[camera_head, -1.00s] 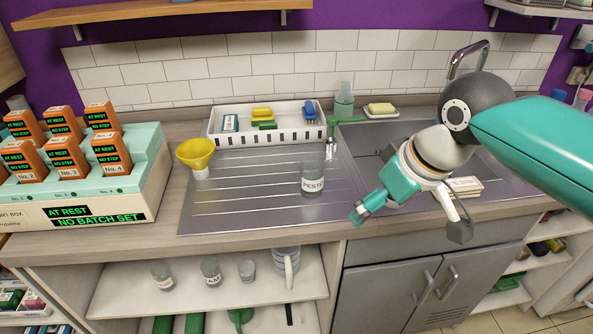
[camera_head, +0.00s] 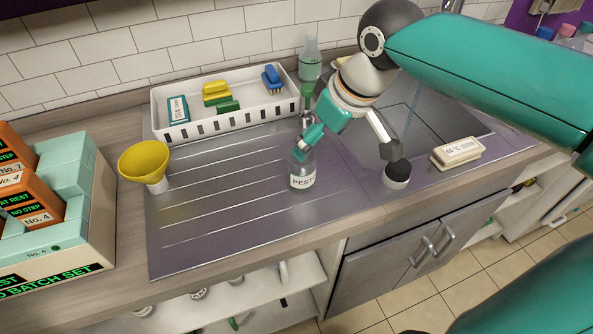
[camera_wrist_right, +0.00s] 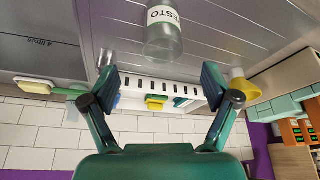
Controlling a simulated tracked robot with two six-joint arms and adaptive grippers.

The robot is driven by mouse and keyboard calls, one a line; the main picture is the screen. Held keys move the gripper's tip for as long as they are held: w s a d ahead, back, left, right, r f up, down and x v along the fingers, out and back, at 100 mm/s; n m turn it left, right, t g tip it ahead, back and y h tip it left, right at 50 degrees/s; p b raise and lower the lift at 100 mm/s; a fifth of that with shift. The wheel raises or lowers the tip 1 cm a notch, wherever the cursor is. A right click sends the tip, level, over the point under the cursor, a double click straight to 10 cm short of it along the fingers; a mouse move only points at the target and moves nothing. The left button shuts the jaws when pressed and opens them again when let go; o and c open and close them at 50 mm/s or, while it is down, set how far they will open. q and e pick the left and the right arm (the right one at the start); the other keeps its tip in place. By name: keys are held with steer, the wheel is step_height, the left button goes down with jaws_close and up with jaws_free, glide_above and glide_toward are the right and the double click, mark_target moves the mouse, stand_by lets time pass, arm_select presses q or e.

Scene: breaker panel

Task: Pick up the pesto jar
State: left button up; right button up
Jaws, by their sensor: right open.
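The pesto jar (camera_head: 303,171) is clear glass with a white PESTO label. It stands upright on the ridged metal drainer (camera_head: 215,215). In the head view my right gripper (camera_head: 343,150) is open, and one teal finger overlaps the jar's upper part; I cannot tell whether they touch. Nothing is held. My left gripper is not in view.
A white slotted tray (camera_head: 225,122) with sponges and a brush stands behind the jar. A yellow funnel (camera_head: 145,162) is at left, a green-tinted bottle (camera_head: 310,60) behind.

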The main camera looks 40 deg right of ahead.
mark_target(298, 169)
steer(key=x, duration=1.3)
steer(key=shift+w+a+f, duration=0.1)
steer(key=shift+a+f, duration=0.05)
steer(key=shift+f, duration=0.05)
steer(key=c, duration=1.3)
